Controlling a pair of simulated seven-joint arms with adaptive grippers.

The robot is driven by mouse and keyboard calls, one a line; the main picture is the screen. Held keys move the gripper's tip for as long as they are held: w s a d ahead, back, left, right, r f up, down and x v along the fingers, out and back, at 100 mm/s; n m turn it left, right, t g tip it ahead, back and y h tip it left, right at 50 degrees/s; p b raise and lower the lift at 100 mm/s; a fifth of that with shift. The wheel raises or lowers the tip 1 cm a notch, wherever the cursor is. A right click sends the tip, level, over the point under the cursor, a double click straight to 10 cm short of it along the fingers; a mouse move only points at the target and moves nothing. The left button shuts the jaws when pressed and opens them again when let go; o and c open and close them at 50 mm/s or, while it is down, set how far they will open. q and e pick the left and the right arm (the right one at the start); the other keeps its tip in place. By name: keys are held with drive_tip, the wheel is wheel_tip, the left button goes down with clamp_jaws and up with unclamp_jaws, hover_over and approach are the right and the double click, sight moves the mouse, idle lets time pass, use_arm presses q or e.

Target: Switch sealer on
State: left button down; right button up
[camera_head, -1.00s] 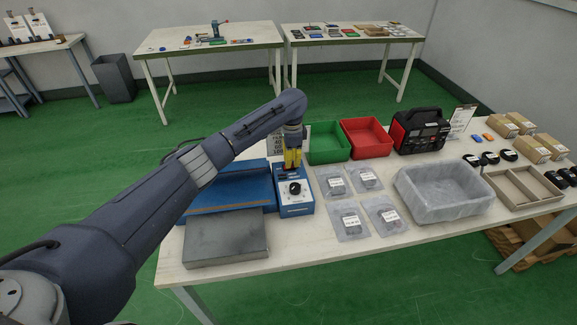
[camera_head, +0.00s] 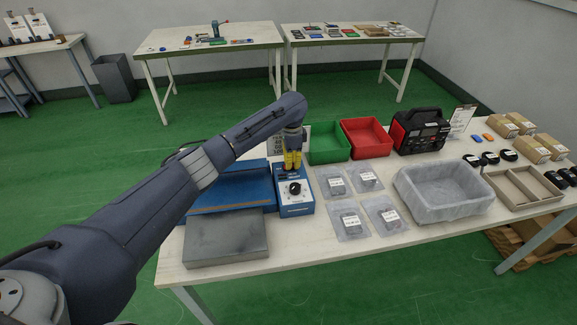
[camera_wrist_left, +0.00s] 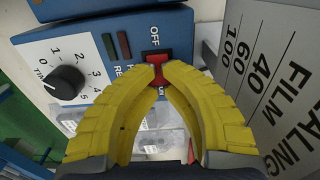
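The sealer (camera_head: 235,187) is blue and sits at the left of the near table. Its control box (camera_head: 295,195) has a black dial, which also shows in the left wrist view (camera_wrist_left: 64,82). A red rocker switch (camera_wrist_left: 157,62) sits in a black frame between the OFF mark and a partly hidden ON mark. My left gripper (camera_head: 292,170) has yellow fingers pointing down at the back of the control box. In the left wrist view its fingertips (camera_wrist_left: 163,72) nearly meet at the switch and cover part of it; contact is unclear. My right gripper is out of view.
A grey metal plate (camera_head: 226,238) lies in front of the sealer. A sign (camera_wrist_left: 270,80) stands close beside the fingers. Green (camera_head: 328,143) and red (camera_head: 366,137) bins, bagged parts (camera_head: 350,220) and a lined grey tub (camera_head: 445,192) occupy the table to the right.

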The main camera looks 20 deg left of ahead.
use_arm(q)
drive_tip(key=shift+r, duration=3.4)
drive_tip(key=shift+r, duration=0.1)
